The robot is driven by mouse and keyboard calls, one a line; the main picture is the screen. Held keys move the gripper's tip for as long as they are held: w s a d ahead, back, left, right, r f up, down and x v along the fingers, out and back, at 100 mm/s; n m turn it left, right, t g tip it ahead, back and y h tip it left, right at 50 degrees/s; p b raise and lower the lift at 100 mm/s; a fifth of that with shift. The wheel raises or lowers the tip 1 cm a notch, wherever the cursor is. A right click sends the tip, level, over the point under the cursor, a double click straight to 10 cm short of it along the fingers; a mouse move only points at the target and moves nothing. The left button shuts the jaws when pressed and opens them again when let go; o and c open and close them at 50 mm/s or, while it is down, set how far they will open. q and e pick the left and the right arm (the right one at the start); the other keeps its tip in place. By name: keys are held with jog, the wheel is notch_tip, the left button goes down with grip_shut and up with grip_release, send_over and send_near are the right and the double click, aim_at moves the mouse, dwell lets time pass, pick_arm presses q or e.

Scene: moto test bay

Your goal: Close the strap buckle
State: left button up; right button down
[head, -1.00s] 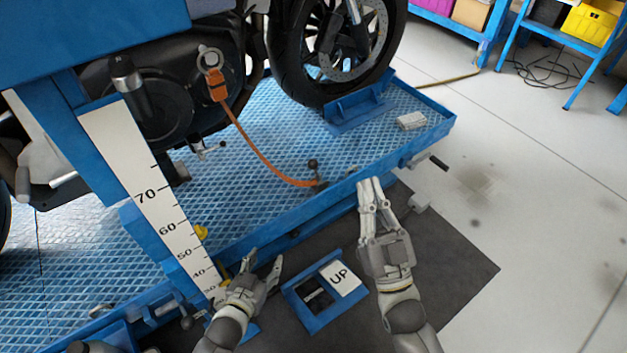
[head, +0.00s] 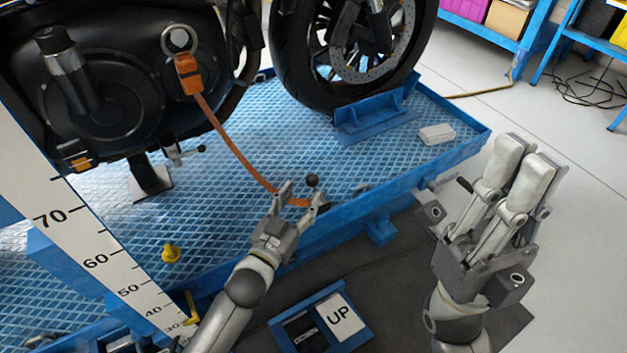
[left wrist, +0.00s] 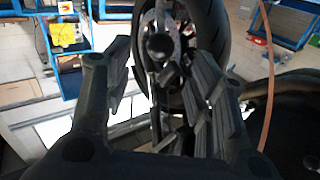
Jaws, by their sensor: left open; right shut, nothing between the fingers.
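An orange strap (head: 233,148) runs from an orange fitting (head: 189,75) below a metal ring on the motorcycle to the near edge of the blue platform. At its lower end is the strap buckle, with a black ball-topped lever (head: 312,181) standing up; its base is partly hidden by my left fingers. My left gripper (head: 302,194) is open with its fingertips at the lever. In the left wrist view the black ball (left wrist: 160,46) shows between the open fingers; contact cannot be told. My right gripper (head: 524,158) is shut and empty, raised at the right, away from the buckle.
The blue lift platform (head: 240,240) carries the motorcycle, its wheel (head: 345,60) against a blue chock (head: 375,117). A white block (head: 436,134) lies near the platform's right corner. A height scale (head: 90,240) stands at left. An UP/DOWN control box (head: 318,320) sits below.

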aim_at(309, 185)
pick_arm(q)
jog(key=b+x, duration=0.2)
jog(key=x, duration=0.5)
grip_shut()
dwell(0.3)
